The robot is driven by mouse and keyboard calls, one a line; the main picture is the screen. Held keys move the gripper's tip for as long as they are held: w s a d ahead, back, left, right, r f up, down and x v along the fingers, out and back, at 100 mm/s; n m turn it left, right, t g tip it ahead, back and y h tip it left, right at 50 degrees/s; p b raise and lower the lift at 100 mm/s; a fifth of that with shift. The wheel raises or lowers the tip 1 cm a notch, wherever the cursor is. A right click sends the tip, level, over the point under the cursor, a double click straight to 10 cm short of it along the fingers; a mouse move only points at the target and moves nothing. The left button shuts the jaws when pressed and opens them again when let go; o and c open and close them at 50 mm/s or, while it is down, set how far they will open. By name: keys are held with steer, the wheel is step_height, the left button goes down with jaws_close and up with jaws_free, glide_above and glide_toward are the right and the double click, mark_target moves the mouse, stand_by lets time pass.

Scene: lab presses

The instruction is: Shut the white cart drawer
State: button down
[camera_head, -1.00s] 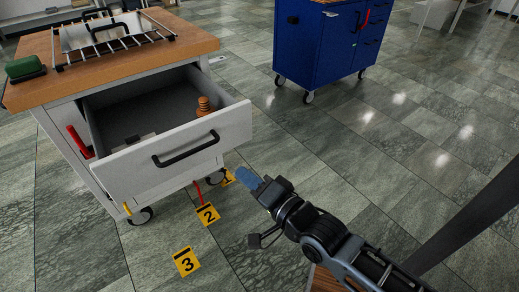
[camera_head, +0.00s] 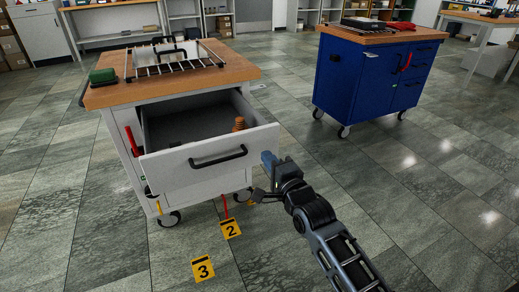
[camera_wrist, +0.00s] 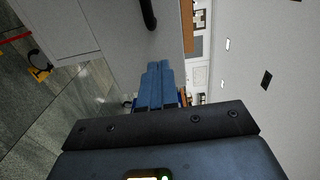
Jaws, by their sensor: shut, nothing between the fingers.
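The white cart (camera_head: 122,124) with a wooden top stands at the left in the head view. Its top drawer (camera_head: 170,172) is pulled out, with a black bar handle (camera_head: 218,158) on its front. An orange-brown ribbed object (camera_head: 239,125) stands inside the drawer near its right side. My gripper (camera_head: 268,160) is shut and empty, with blue fingertips close to the right end of the drawer front. I cannot tell whether they touch it. In the wrist view the shut blue fingers (camera_wrist: 160,85) point along a pale surface, and part of the black handle (camera_wrist: 147,14) shows at the top.
A blue cart (camera_head: 345,85) stands to the right at the back. Tiled floor between the carts is clear.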

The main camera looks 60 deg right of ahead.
mark_target(254, 141)
steer(key=shift+b+x, duration=0.4)
steer(key=shift+x, duration=2.7)
